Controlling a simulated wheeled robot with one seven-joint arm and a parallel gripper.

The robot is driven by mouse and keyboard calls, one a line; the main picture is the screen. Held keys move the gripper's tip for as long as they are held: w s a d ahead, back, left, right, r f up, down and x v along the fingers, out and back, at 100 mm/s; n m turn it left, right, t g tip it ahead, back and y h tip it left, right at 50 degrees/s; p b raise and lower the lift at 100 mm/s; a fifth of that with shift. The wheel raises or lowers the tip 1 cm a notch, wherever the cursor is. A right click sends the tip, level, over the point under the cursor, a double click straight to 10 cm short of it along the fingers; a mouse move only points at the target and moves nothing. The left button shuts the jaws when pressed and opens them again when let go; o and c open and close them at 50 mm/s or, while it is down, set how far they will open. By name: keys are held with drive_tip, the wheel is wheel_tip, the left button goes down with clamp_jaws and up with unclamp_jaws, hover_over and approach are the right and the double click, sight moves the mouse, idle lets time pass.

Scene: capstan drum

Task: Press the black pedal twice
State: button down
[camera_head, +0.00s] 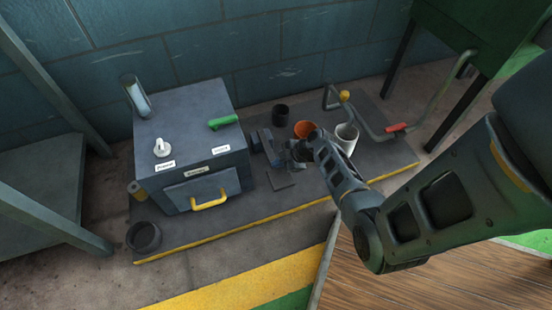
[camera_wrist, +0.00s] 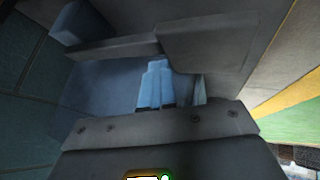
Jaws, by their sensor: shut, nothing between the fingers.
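A dark grey-black plate (camera_head: 281,180), apparently the pedal, sits low on the platform to the right of the grey cabinet, beside a small dark mechanism (camera_head: 262,142). A plate that looks like the pedal also shows at the top of the wrist view (camera_wrist: 210,40), with a bar to its left. My gripper (camera_head: 297,152) is low over the platform, just above and right of the plate in the head view. Its fingers are shut and empty in the wrist view (camera_wrist: 158,72). I cannot tell whether they touch the pedal. My arm hides part of the area behind.
The grey cabinet (camera_head: 185,140) carries a yellow handle (camera_head: 209,200), a green lever (camera_head: 223,122), a white knob (camera_head: 161,148) and a clear tube. Orange (camera_head: 304,129), black (camera_head: 281,114) and white (camera_head: 346,137) cups stand near my gripper. A red-gripped crank (camera_head: 397,127) is at right.

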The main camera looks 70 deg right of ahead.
drive_tip(key=shift+w+a+r+p, duration=0.1)
drive_tip(key=shift+r+p, duration=0.7)
drive_tip(key=shift+r, duration=0.3)
drive_tip(key=shift+w+a+r+p, duration=0.1)
drive_tip(key=shift+r+p, duration=0.65)
drive_tip(key=shift+r, duration=0.3)
drive_tip(key=shift+d+r, duration=0.1)
drive_tip(key=shift+r, duration=0.25)
drive_tip(key=shift+d, duration=0.1)
drive_tip(key=shift+w+d, duration=0.1)
drive_tip(key=shift+d, duration=0.05)
drive_tip(key=shift+d+f+b, duration=0.15)
drive_tip(key=shift+f+b, duration=0.1)
drive_tip(key=shift+b, duration=0.25)
